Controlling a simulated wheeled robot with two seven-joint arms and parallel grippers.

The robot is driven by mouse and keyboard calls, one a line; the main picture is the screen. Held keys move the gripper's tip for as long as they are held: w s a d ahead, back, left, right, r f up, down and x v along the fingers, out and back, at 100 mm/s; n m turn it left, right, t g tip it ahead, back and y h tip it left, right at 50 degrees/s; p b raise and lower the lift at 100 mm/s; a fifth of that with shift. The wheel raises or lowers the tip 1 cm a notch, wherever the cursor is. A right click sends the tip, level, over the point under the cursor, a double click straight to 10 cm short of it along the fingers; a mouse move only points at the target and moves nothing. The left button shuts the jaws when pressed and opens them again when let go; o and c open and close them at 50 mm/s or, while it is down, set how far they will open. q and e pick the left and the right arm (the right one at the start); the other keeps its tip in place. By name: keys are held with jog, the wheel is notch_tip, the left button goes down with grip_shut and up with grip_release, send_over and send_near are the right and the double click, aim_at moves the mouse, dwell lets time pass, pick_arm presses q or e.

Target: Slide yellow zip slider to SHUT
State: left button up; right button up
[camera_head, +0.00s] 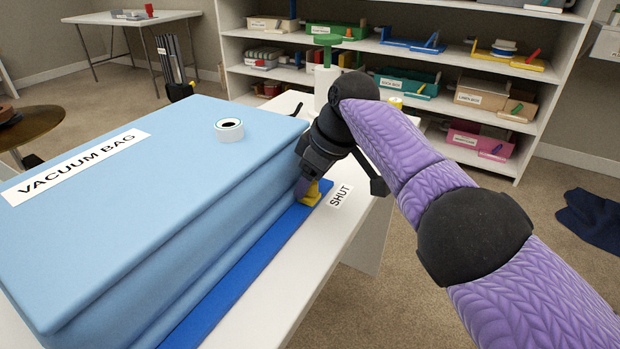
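The yellow zip slider (312,196) sits on the blue zip strip (240,274) along the right side of the light blue vacuum bag (150,200). It is beside the white SHUT label (341,196). My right gripper (304,188) reaches down from the right, with its fingertips at the slider, between it and the bag side. The black gripper body and the slider hide part of the fingers, so I cannot tell whether they are closed on the slider. My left gripper is not in view.
A green-topped white pump or bottle (327,72) stands behind my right gripper. The white table (290,300) has bare room right of the strip. Shelves (400,50) with bins stand behind. Dark cloth (592,218) lies on the floor.

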jog(key=shift+r, duration=0.25)
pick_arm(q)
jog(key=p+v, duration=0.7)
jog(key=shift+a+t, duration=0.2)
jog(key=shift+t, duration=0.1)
pick_arm(e)
jog(key=v, duration=0.9)
jog(key=shift+r, duration=0.15)
jog(key=shift+d, duration=0.15)
jog(key=shift+s, duration=0.1)
